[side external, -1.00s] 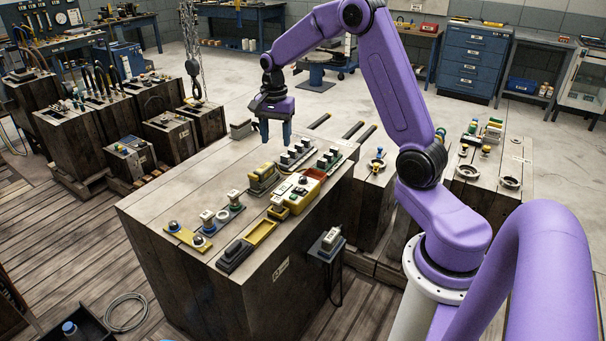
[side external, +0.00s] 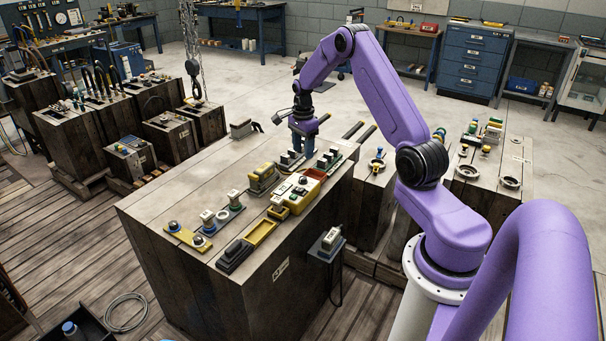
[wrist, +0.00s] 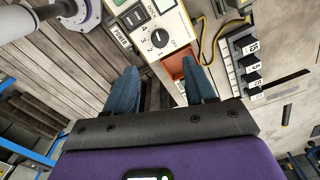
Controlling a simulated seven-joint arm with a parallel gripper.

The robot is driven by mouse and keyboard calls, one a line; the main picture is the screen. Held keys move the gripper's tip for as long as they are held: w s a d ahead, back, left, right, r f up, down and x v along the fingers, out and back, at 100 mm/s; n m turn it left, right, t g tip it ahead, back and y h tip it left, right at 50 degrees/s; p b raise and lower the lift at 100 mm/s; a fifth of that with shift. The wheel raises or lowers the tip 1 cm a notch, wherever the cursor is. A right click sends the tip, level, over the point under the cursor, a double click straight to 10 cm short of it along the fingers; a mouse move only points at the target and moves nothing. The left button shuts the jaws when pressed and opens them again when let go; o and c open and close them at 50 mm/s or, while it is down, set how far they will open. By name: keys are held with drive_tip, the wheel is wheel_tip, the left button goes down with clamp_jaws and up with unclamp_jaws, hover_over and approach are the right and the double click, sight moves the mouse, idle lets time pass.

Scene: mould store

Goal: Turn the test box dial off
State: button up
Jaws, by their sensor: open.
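The test box (side external: 283,204) is a yellow case with a pale control panel, on top of the large wooden block. In the wrist view its panel (wrist: 146,22) shows a round black dial (wrist: 160,38) with numbers beside it and a dark switch above; the dial's exact pointer setting is too small to tell. My gripper (side external: 303,143) is open and empty, pointing down over the block, behind the test box in the side view. In the wrist view the two blue fingers of my gripper (wrist: 161,66) are spread wide, with the dial ahead, between and beyond the fingertips.
A row of black switches (wrist: 246,62) stands beside the box; small switch blocks (side external: 292,157) also stand near my gripper. A yellow tray (side external: 260,232) and a black block (side external: 234,255) lie at the front.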

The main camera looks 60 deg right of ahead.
sight(303, 177)
wheel_tip(303, 177, down, 10)
drive_tip(key=shift+f, duration=0.15)
idle(0.3)
clamp_jaws()
